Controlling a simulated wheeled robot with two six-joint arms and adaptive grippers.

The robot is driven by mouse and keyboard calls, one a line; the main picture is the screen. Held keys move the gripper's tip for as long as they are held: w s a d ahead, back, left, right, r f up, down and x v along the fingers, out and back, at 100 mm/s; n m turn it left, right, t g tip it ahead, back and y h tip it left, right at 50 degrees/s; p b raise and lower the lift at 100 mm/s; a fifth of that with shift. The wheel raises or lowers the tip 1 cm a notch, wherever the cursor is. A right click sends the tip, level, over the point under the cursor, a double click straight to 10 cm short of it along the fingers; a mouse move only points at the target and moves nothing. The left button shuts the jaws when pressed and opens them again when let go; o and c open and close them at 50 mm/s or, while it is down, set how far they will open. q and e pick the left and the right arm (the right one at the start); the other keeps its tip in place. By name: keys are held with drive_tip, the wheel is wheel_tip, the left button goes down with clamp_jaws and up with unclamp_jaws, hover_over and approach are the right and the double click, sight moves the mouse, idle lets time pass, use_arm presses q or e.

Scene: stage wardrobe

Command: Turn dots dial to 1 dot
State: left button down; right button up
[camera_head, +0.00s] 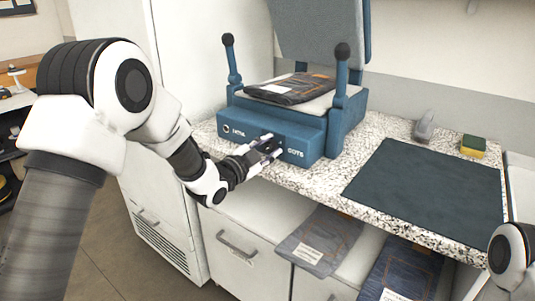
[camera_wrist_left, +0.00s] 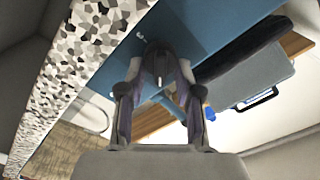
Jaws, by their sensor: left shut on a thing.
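The blue press (camera_head: 315,130) stands on the speckled counter, with lettering on its front face that seems to read DOTS at the right. My left gripper (camera_head: 268,146) is at this front face, just left of that lettering. In the left wrist view its two fingers (camera_wrist_left: 160,85) are shut on a small dark dial (camera_wrist_left: 157,62) on the blue panel. The fingers mostly cover the dial in the head view, and its dot setting cannot be read. Part of my right arm shows at the lower right edge; its gripper is out of view.
The press lid (camera_head: 318,30) stands raised, and a folded dark garment (camera_head: 292,88) lies on its bed. Two black-knobbed levers flank it. A dark mat (camera_head: 430,190), a grey object (camera_head: 426,126) and a yellow-green sponge (camera_head: 473,146) are to the right. Garments hang below the counter.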

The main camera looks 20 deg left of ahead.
use_arm(q)
drive_tip(key=shift+d+f+m+b, duration=0.1)
drive_tip(key=shift+f+m+b, duration=0.1)
drive_tip(key=shift+m+b, duration=0.75)
drive_tip(key=shift+m, duration=0.45)
drive_tip(key=c, duration=0.8)
unclamp_jaws()
drive_tip(key=v, duration=1.2)
drive_tip(key=shift+r, duration=0.1)
